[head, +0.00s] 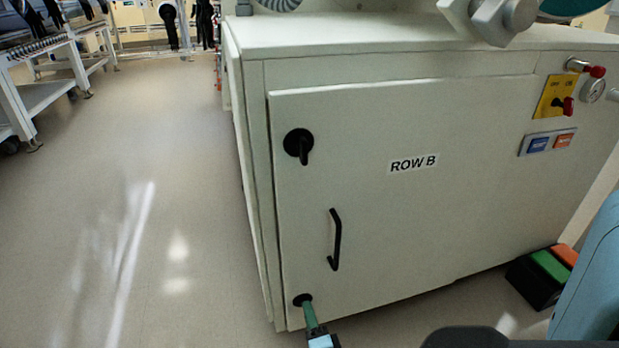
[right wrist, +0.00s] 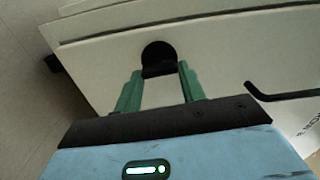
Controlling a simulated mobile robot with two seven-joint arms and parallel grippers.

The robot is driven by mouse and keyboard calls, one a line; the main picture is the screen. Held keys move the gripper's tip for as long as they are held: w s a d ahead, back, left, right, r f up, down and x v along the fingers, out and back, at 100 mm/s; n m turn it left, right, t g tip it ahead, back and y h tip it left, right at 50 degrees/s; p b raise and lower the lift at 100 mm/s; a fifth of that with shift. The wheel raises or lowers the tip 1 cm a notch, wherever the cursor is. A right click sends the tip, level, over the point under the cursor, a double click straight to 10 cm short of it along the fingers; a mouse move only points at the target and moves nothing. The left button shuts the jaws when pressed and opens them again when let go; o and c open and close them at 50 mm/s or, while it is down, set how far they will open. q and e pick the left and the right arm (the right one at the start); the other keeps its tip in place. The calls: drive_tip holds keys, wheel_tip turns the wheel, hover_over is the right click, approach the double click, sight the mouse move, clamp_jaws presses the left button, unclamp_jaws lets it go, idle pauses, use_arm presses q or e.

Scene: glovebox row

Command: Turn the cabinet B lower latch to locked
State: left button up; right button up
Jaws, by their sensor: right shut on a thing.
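The white cabinet door (head: 430,190) labelled ROW B is shut in front of me. Its lower latch (head: 302,299) is a black round knob at the bottom left of the door. My right gripper (head: 307,307) is shut on this latch, its green fingers reaching up from below. In the right wrist view the latch's round base (right wrist: 158,53) shows beyond the fingertips, with its black grip between the green fingers (right wrist: 160,73). The fingers hide part of the grip, so its exact angle is unclear. My left gripper is out of view.
The upper latch (head: 299,146) points down. A black door handle (head: 335,240) stands out between the latches. A yellow switch plate (head: 550,97) is at upper right; a pedal box (head: 545,272) is on the floor. The floor (head: 150,200) at left is clear.

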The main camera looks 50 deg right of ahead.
drive_tip(key=shift+m, duration=0.5)
drive_tip(key=o, duration=1)
drive_tip(key=p+v, duration=0.2)
drive_tip(key=v, duration=0.6)
drive_tip(key=shift+w, duration=0.1)
